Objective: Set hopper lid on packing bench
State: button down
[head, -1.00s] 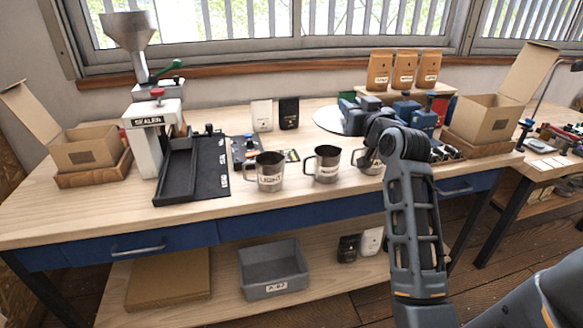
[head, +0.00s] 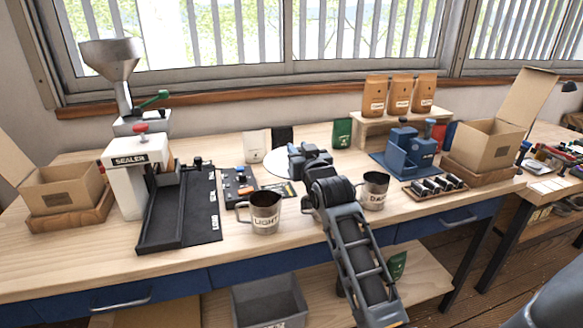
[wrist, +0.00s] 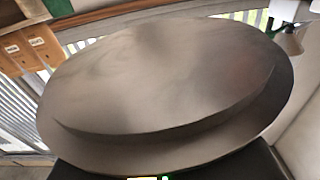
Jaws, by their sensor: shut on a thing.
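The hopper lid is a wide, pale round disc (head: 276,166) over the packing bench (head: 108,262), partly hidden by my gripper in the head view. In the wrist view the lid (wrist: 160,80) looks grey, with a raised centre and flat rim, and fills most of the picture. My gripper (head: 300,160) is shut on the lid's edge; its fingertips are hard to make out. I cannot tell exactly how high the lid is above the bench top.
A LIGHT mug (head: 265,212) and a DARK mug (head: 374,190) flank my arm. A black tray (head: 180,220), open boxes (head: 62,190) (head: 484,145), a blue machine (head: 405,150) and a bag shelf (head: 385,122) crowd the bench. Bare wood shows along the front edge.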

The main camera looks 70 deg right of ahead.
jog(key=shift+w+a+f, duration=0.3)
jog(key=shift+w+f, duration=0.2)
jog(key=shift+w, duration=0.35)
jog(key=shift+w+f, duration=0.1)
jog(key=shift+f, duration=0.15)
notch_tip(320, 180, down, 4)
jog(key=shift+r, duration=0.2)
jog(key=shift+f, duration=0.5)
jog(key=shift+f+b, duration=0.15)
jog(key=shift+b, duration=0.2)
